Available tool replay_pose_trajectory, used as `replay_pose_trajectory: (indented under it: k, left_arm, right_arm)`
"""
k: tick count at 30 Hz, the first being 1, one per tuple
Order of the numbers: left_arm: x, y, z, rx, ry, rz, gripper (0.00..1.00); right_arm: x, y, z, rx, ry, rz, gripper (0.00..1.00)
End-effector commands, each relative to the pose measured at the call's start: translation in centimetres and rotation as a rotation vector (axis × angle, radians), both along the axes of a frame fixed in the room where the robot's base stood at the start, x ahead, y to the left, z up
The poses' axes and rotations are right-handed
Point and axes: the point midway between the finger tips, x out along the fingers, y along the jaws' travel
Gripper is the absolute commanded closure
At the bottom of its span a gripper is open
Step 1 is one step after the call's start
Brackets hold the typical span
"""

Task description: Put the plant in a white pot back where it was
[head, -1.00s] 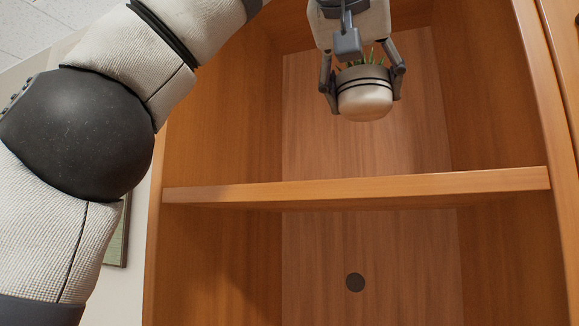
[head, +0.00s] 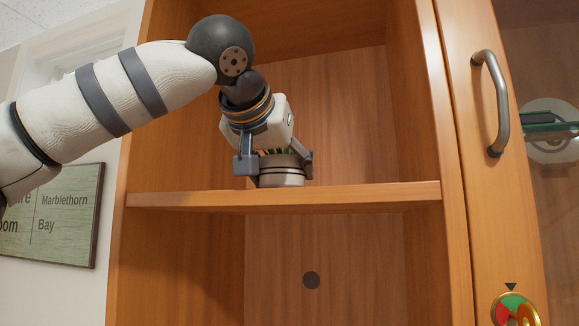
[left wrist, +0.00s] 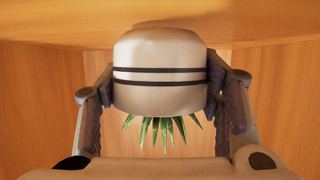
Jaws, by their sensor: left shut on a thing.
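The plant in a white pot (head: 281,178) is upright at the middle shelf (head: 340,193) of an open wooden cabinet. The pot is pale with thin dark bands; its spiky green leaves show little in the head view. My left gripper (head: 279,167) comes from above and is shut on the pot, one finger on each side. In the left wrist view the pot (left wrist: 160,75) appears upside down between the fingers, its base close to the shelf board. I cannot tell whether the base touches the board. My right gripper is not in view.
The cabinet's side walls stand left and right of my left gripper. The shelf right of the pot is clear. A cabinet door with a metal handle (head: 491,103) is on the right. A green sign (head: 60,213) hangs left. A coloured round object (head: 514,309) is at lower right.

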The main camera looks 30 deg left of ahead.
Motion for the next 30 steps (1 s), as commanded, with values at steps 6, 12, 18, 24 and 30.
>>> replay_pose_trajectory:
  k: [6, 12, 18, 24, 30]
  left_arm:
    - [0.05, 0.2, -0.07, 0.0, -0.002, 0.0, 0.78]
    - [0.04, 0.22, -0.35, 0.0, -0.002, 0.0, 0.78]
    - [0.07, 0.22, -0.55, 0.0, 0.0, 0.001, 0.2]
    - [0.08, 0.2, -0.56, 0.0, 0.0, 0.001, 0.2]
    - [-0.69, -0.1, 0.28, -0.001, -0.001, -0.002, 0.2]
  right_arm:
    - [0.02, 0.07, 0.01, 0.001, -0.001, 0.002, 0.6]
    - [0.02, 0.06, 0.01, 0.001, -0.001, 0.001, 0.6]
    - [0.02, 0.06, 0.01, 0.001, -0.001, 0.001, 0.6]
    - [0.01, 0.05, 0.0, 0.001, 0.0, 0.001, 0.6]
    - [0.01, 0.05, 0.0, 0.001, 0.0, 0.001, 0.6]
